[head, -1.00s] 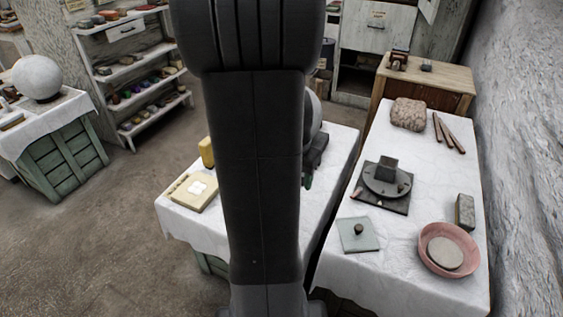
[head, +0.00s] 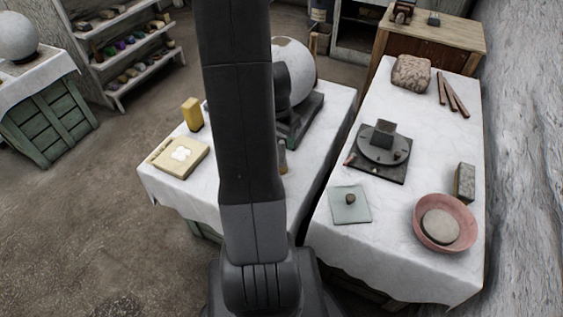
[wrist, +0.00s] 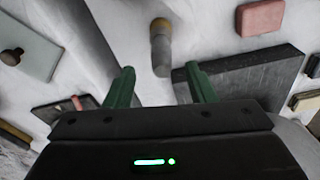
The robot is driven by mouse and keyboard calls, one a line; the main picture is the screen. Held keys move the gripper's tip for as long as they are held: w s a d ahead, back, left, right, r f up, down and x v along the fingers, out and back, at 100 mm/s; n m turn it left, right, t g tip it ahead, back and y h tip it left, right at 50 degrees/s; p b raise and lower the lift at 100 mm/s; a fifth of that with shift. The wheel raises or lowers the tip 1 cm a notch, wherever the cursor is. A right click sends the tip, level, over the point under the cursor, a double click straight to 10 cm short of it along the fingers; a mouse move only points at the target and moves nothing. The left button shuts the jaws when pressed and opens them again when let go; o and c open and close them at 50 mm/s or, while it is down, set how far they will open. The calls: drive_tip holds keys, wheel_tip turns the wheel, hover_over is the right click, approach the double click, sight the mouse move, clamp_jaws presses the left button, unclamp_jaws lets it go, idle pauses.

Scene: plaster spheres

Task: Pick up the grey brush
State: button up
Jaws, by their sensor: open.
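The grey brush (wrist: 161,52), a short grey cylinder with a yellowish band at one end, lies ahead of my gripper (wrist: 161,88) in the wrist view. It is in line with the gap between the two green fingers, which are apart with nothing between them. In the head view, a small grey and yellowish thing (head: 282,158), probably the brush, shows on the left white-covered table (head: 320,150), just right of my arm. I cannot tell whether the brush stands or lies.
A large plaster sphere (head: 295,72) on a dark base (head: 304,118) stands behind the brush. A yellow block (head: 192,114) and a cream box (head: 180,158) are to the left. The right table holds a turntable (head: 383,150), a glass plate (head: 350,208) and a pink bowl (head: 444,240).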

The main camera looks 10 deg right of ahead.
drive_tip(key=f, duration=0.3)
drive_tip(key=f+b, duration=0.1)
drive_tip(key=f, duration=0.1)
drive_tip(key=shift+w+d, duration=0.2)
drive_tip(key=shift+w, duration=0.15)
drive_tip(key=c, duration=1.1)
